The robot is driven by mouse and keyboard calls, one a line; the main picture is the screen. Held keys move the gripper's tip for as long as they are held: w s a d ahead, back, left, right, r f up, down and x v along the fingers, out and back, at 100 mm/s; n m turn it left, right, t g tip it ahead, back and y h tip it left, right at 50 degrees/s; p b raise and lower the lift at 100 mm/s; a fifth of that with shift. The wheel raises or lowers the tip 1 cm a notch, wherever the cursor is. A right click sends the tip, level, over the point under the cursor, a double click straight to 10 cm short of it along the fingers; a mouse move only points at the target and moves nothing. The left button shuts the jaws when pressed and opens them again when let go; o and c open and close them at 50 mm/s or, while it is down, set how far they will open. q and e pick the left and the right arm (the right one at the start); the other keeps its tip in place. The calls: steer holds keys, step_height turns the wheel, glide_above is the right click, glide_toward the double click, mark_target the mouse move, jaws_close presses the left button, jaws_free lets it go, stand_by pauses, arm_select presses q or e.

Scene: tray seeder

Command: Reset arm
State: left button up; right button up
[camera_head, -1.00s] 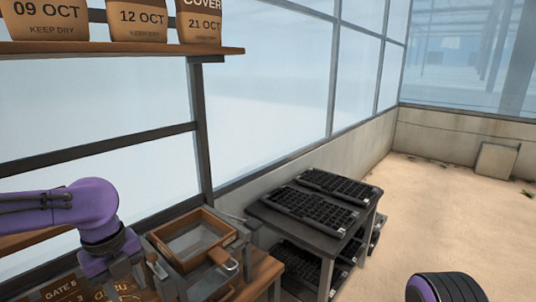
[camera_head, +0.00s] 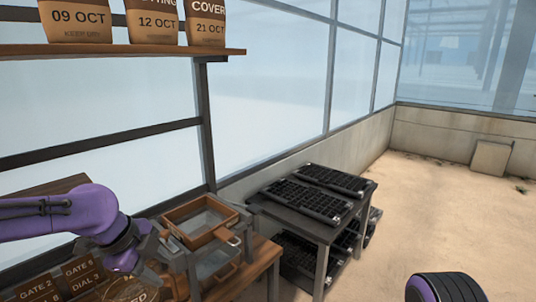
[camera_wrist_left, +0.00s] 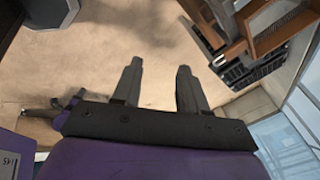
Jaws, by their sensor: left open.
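My left gripper comes in from the left in the head view, low beside the wooden bench; its fingers are hard to make out there. In the left wrist view the left gripper (camera_wrist_left: 157,80) shows two dark fingers spread apart with bare sandy floor between them, so it is open and empty. In the head view, a purple and black rounded part of mine (camera_head: 444,288) shows at the bottom right. No fingers of my right gripper can be made out.
A dark table (camera_head: 300,222) holds black seed trays (camera_head: 308,200), with more trays below. Paper bags (camera_head: 156,22) stand on a shelf (camera_head: 120,56). The sandy floor (camera_head: 430,210) at right is open.

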arm_select(q)
steer(key=w+d+f+n+t+h+b, duration=0.1)
steer(key=w+d+f+n+t, duration=0.4)
steer(key=n, duration=0.6)
steer(key=s+a+f+n+y+b, duration=0.25)
steer(key=f+n, duration=0.35)
steer(key=f, duration=0.4)
steer(key=s+a+f+n+y+b, duration=0.1)
steer(key=s+a+f+n, duration=0.25)
steer(key=f+n, duration=0.5)
steer(key=s+a+f+g+y+b, duration=0.2)
steer(key=s+a+f, duration=0.1)
steer(key=s+f, duration=0.8)
steer(key=s+a+f+g+y+b, duration=0.2)
steer(key=s+a+f+g, duration=0.1)
steer(key=s+f, duration=0.9)
steer(key=s, duration=0.4)
steer(key=shift+s+f, duration=0.3)
steer(key=shift+a+n, duration=0.1)
steer(key=shift+n, duration=0.15)
